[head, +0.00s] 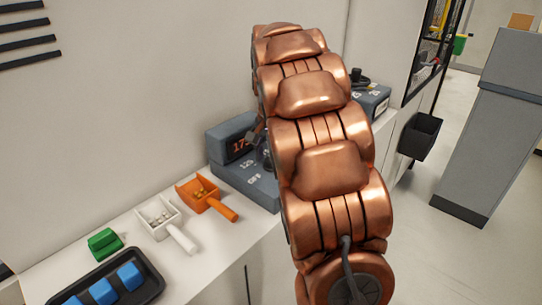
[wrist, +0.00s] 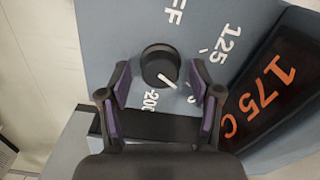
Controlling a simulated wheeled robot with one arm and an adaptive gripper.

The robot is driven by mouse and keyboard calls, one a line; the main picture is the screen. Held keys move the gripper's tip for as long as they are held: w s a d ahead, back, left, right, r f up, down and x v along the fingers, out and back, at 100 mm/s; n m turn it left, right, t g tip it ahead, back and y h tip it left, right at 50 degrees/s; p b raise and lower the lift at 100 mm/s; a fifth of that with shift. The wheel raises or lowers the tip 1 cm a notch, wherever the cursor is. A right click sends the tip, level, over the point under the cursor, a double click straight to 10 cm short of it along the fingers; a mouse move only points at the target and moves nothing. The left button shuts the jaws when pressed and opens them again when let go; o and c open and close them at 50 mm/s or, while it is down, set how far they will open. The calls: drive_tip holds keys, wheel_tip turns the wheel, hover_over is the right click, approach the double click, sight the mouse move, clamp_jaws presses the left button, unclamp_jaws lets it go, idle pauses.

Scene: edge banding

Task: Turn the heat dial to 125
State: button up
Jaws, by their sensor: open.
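The heat dial (wrist: 157,62) is a round black knob on the blue-grey control box (wrist: 110,30) in the wrist view. Its white pointer aims down and right, between the 125 label (wrist: 228,43) and the 200 label (wrist: 151,98). An orange display (wrist: 265,92) on the box reads 175 C. My gripper (wrist: 160,72) is open, with one purple-padded finger on each side of the dial and a visible gap to it. In the head view the box (head: 250,184) stands on the counter; my arm hides the dial.
An orange scoop (head: 205,196) and a white scoop (head: 165,222) lie left of the box on the white counter (head: 225,245). A green block (head: 104,243) and a black tray (head: 75,291) with blue blocks are farther left. Another grey box (head: 373,103) stands behind my arm.

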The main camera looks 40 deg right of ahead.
drive_tip(key=c, duration=1.1)
drive_tip(key=shift+c, duration=0.2)
drive_tip(key=shift+f+n+b, duration=0.15)
drive_tip(key=shift+n+b, duration=0.7)
drive_tip(key=shift+n, duration=0.25)
drive_tip(key=n+b, duration=0.1)
drive_tip(key=n, duration=0.2)
drive_tip(key=shift+b, duration=0.4)
drive_tip(key=n+b, duration=0.1)
drive_tip(key=n, duration=0.5)
drive_tip(key=shift+n, duration=0.4)
